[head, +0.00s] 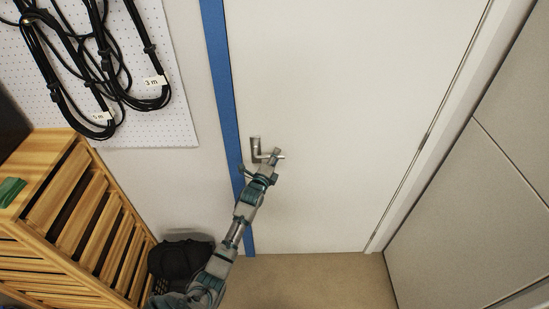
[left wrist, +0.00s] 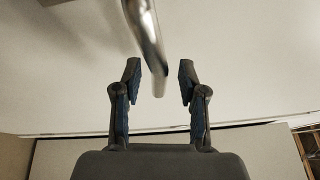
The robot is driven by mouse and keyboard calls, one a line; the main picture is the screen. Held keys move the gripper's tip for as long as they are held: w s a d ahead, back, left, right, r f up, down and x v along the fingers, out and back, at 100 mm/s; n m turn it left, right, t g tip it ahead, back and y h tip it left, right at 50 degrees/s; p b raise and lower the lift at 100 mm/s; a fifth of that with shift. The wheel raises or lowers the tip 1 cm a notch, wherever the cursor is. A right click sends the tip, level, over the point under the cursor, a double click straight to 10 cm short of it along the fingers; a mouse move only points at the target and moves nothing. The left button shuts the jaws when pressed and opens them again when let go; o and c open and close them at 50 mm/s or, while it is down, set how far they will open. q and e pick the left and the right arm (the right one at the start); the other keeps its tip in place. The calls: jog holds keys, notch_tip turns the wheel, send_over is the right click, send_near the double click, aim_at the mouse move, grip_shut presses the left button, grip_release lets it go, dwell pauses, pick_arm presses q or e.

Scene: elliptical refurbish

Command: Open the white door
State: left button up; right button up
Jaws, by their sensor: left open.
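The white door (head: 342,105) fills the middle of the head view and looks closed in its frame. Its metal lever handle (head: 256,148) is near the left edge, beside a blue strip. My left gripper (head: 262,164) is at the handle and partly covers it. In the left wrist view my left gripper (left wrist: 159,82) is open, its two fingers apart. The handle (left wrist: 146,35) comes down from the top, with its end between the fingertips and a gap on each side. I cannot tell whether the fingers touch it. My right gripper is not in view.
A wooden slatted rack (head: 85,215) stands at the lower left, with a black object (head: 180,260) beside it. Black cables (head: 95,65) hang on a white pegboard (head: 175,110). Grey panels (head: 475,215) stand at the right. Beige floor (head: 325,280) shows below the door.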

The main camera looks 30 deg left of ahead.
pick_arm(q)
jog(key=shift+a, duration=0.2)
jog(key=shift+c, duration=0.3)
jog(key=shift+a+f, duration=0.15)
jog(key=shift+a, duration=0.2)
grip_shut()
jog(key=shift+a, duration=0.1)
